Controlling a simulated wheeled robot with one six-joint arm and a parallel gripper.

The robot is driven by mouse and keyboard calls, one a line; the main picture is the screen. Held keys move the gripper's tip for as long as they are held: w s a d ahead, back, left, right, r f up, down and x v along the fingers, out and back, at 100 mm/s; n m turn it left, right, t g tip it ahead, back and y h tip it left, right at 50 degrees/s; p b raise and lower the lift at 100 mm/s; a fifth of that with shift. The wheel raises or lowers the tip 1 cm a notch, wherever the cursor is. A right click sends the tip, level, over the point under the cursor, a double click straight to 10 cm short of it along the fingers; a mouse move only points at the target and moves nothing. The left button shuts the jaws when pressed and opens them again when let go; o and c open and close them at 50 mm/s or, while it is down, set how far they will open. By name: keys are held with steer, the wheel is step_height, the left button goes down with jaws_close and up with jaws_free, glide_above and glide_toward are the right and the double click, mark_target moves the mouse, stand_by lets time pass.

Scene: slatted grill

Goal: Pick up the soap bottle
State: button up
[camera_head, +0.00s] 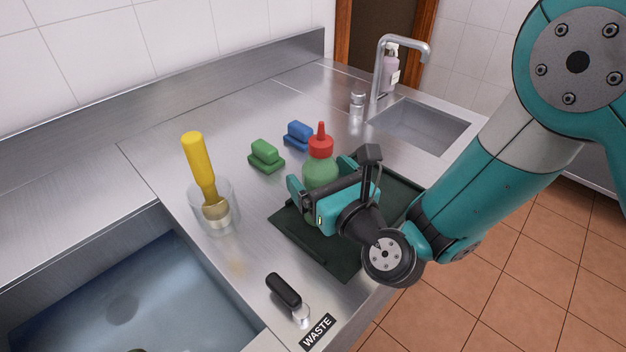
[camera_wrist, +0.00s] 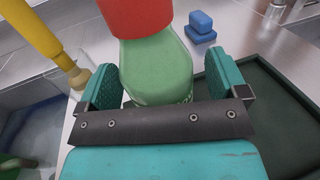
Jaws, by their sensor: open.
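A green squeeze bottle with a red pointed cap (camera_head: 321,146) stands upright on the dark green tray (camera_head: 424,188); it looks like the soap bottle. My gripper (camera_head: 319,177) is open, with one finger on each side of the bottle. In the wrist view the bottle (camera_wrist: 155,68) stands between the two teal fingers of my gripper (camera_wrist: 165,82), with a visible gap at the right finger. The gap at the left finger is small, and contact there is unclear. My gripper hides the bottle's lower part.
A clear cup (camera_head: 214,216) holds a yellow-handled brush (camera_head: 197,163) left of the bottle. Green sponges (camera_head: 265,155) and blue sponges (camera_head: 298,134) lie behind it. A pump bottle (camera_head: 391,72) stands behind the faucet (camera_head: 378,75). A black-handled tool (camera_head: 284,291) lies in front.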

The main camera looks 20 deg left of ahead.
steer(key=shift+c, duration=0.2)
steer(key=c, duration=1.2)
steer(key=shift+r, duration=0.15)
step_height(320, 180, up, 20)
steer(key=p, duration=2)
steer(key=o, duration=0.5)
steer(key=shift+f, duration=0.2)
